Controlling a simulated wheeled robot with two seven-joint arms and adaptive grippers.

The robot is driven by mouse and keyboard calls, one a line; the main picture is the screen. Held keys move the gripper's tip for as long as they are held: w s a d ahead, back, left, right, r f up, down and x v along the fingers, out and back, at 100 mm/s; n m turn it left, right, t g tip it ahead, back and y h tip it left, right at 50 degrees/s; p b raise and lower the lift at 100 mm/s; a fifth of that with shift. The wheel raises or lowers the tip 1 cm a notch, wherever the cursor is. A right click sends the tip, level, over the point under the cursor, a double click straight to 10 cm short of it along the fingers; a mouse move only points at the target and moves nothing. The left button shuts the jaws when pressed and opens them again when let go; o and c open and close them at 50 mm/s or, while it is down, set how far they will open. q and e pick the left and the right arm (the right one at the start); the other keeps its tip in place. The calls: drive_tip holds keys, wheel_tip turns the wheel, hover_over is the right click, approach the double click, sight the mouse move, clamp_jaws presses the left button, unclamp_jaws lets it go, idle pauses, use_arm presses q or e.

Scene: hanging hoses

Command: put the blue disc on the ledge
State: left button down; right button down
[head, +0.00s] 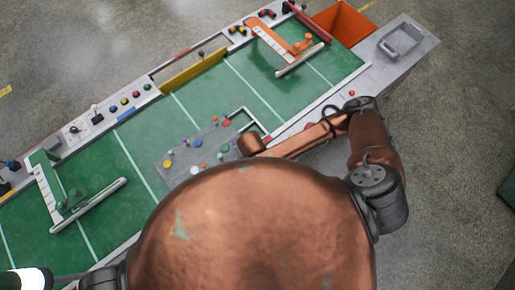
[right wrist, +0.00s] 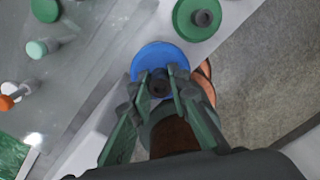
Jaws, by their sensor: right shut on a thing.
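In the right wrist view a blue disc (right wrist: 152,55) with a dark knob is between the fingers of my right gripper (right wrist: 160,84). The gripper is shut on the knob, and the fingers hide the disc's lower part. The disc overlaps the edge of a pale grey strip, which may be the ledge (right wrist: 238,12); I cannot tell whether they touch. A green disc (right wrist: 187,26) with a grey knob lies on this strip, beyond the blue disc. In the head view my right gripper is hidden behind my own body. My left gripper does not show.
In the head view a grey plate (head: 176,178) with several coloured knobs sits on the green table top (head: 262,95). An orange bin (head: 342,20) and a grey tray (head: 400,42) are at the upper right. Bare floor lies right of the strip in the wrist view.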

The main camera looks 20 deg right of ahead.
drive_tip(key=shift+f, duration=3.4)
drive_tip(key=shift+f, duration=0.15)
drive_tip(key=c, duration=1.8)
unclamp_jaws()
wheel_tip(320, 180, up, 12)
drive_tip(key=shift+r, duration=0.2)
